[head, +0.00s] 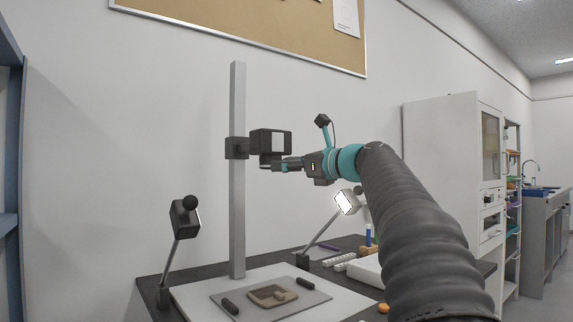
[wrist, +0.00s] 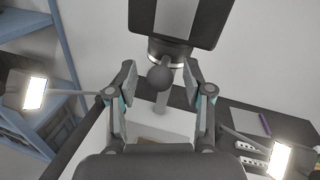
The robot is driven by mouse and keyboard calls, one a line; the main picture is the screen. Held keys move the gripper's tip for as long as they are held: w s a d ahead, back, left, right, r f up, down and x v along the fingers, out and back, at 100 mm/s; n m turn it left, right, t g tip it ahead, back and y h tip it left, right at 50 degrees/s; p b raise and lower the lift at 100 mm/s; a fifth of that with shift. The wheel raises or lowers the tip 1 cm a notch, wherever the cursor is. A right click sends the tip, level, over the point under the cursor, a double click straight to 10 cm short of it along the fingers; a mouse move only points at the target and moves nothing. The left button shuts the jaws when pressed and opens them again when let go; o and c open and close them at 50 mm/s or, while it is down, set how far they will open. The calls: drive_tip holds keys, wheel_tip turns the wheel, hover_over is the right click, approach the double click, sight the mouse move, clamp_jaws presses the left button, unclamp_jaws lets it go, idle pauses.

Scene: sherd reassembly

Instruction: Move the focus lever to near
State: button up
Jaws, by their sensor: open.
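The copy-stand camera (head: 270,141) is a dark box on a grey upright column (head: 238,190). In the wrist view its dark body (wrist: 180,18) fills the top, with a round lens collar (wrist: 169,51) below. A dark lever with a ball-shaped knob (wrist: 160,77) sticks out from the collar. My gripper (head: 283,164) is level with the underside of the camera. In the wrist view my gripper (wrist: 159,84) is open, one finger on each side of the knob, with gaps on both sides. I see no near or far marking.
Two lamps, left (head: 185,218) and right (head: 346,203), flank the stand. A brown tray (head: 256,300) lies on a grey mat (head: 317,300) below the camera. White racks (head: 340,262) stand at the back right. A blue shelf (wrist: 30,55) is at the left.

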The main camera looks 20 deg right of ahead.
drive_tip(key=shift+w+a, duration=0.15)
drive_tip(key=shift+w, duration=0.05)
clamp_jaws()
